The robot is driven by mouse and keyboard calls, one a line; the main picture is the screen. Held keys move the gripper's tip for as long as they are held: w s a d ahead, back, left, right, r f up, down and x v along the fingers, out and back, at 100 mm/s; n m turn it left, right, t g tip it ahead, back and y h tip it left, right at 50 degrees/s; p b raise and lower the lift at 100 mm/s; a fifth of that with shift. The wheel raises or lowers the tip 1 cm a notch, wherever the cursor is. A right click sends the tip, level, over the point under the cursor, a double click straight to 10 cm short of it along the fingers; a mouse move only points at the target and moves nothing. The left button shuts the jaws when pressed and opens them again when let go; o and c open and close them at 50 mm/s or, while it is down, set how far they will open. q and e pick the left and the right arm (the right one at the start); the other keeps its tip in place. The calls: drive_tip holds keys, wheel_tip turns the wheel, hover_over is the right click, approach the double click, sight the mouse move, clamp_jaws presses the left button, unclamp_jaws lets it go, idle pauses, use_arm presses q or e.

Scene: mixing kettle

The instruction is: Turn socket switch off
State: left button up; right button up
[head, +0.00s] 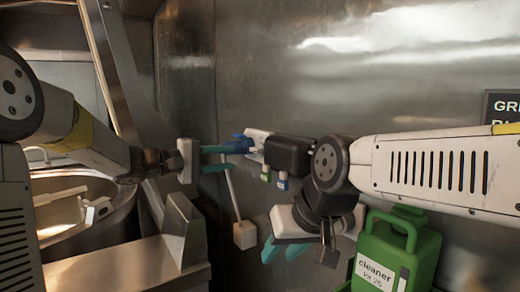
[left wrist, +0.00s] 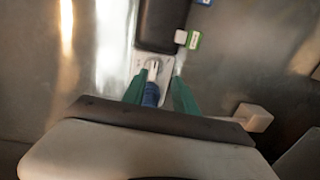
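The socket is a white plate (head: 258,137) on the steel wall, partly hidden by a black box. It also shows in the left wrist view (left wrist: 138,66), with a small pale part (left wrist: 153,69) on it. A blue plug-like piece (head: 240,145) shows at its left end, and blue also shows between my fingers (left wrist: 151,94). My left gripper (head: 216,159) is open, its teal fingers apart on either side of the blue piece. I cannot tell whether they touch it. My right gripper (head: 284,250) is open and empty, low in front of the wall. The switch's position is unclear.
The black box (head: 288,153) has small green (head: 265,177) and blue (head: 282,184) tags beneath it. A green cleaner canister (head: 397,252) stands right of my right gripper. A beige block (head: 244,235) on a rod is below the socket. A metal kettle (head: 80,207) is at left.

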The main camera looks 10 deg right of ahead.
sight(252, 151)
use_arm(q)
drive_tip(key=shift+w+d+r+t, duration=0.1)
drive_tip(key=shift+w+d+t, duration=0.05)
drive_tip(key=shift+w, duration=0.4)
drive_tip(key=shift+w+d+r+t, duration=0.1)
drive_tip(key=shift+w+d+t, duration=0.05)
drive_tip(key=shift+w, duration=0.35)
drive_tip(key=x, duration=0.7)
drive_tip(key=shift+d+r, duration=0.15)
drive_tip(key=shift+d, duration=0.15)
drive_tip(key=shift+a, duration=0.1)
drive_tip(key=shift+s, duration=0.1)
drive_tip(key=shift+c, duration=0.2)
clamp_jaws()
